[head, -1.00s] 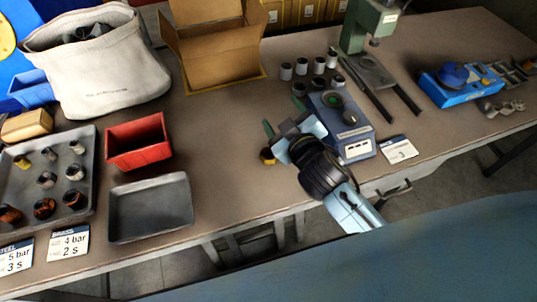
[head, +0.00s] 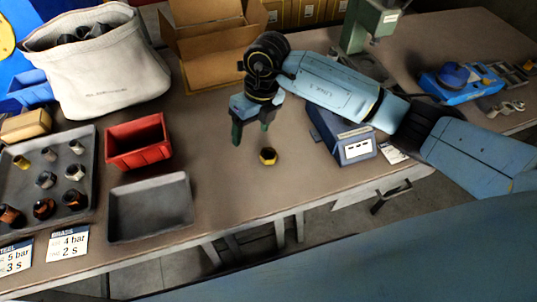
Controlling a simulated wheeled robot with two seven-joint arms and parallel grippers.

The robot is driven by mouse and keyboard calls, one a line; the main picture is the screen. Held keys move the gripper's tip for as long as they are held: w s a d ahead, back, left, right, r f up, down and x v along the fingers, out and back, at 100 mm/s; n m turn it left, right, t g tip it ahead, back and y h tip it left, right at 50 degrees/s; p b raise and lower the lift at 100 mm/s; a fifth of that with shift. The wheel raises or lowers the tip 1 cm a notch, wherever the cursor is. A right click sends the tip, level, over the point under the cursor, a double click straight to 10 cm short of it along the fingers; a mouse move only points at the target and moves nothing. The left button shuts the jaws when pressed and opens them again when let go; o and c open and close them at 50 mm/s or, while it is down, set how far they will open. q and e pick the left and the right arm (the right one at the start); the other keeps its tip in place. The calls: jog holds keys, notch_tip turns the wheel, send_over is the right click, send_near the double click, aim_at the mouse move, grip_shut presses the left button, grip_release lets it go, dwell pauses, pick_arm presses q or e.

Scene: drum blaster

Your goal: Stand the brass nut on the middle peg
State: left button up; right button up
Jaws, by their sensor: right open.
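My right gripper (head: 252,130) points down just behind and left of the nut. Its two dark green fingers are apart with nothing between them, and it does not touch the nut. I cannot make out a middle peg for certain in this view. A grey tray (head: 90,150) at the left holds several small upright brass, steel and copper-coloured pieces. My left gripper is not in view.
A blue-grey device (head: 357,150) is partly hidden under my right arm. An open cardboard box (head: 205,45) stands behind.

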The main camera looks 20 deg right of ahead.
jog(key=w+d+h, duration=0.1)
jog(key=d+h, duration=0.1)
jog(key=d, duration=0.2)
send_over(268, 151)
jog(key=s, duration=0.1)
notch_tip(268, 151, down, 6)
jog(key=shift+s+a+f+b, duration=0.1)
jog(key=shift+a+f+b, duration=0.05)
jog(key=shift+f+b, duration=0.15)
jog(key=shift+s+f+b, duration=0.1)
jog(key=shift+f+b, duration=0.2)
jog(key=shift+f, duration=2.75)
jog(key=shift+r, duration=0.1)
jog(key=c, duration=1.3)
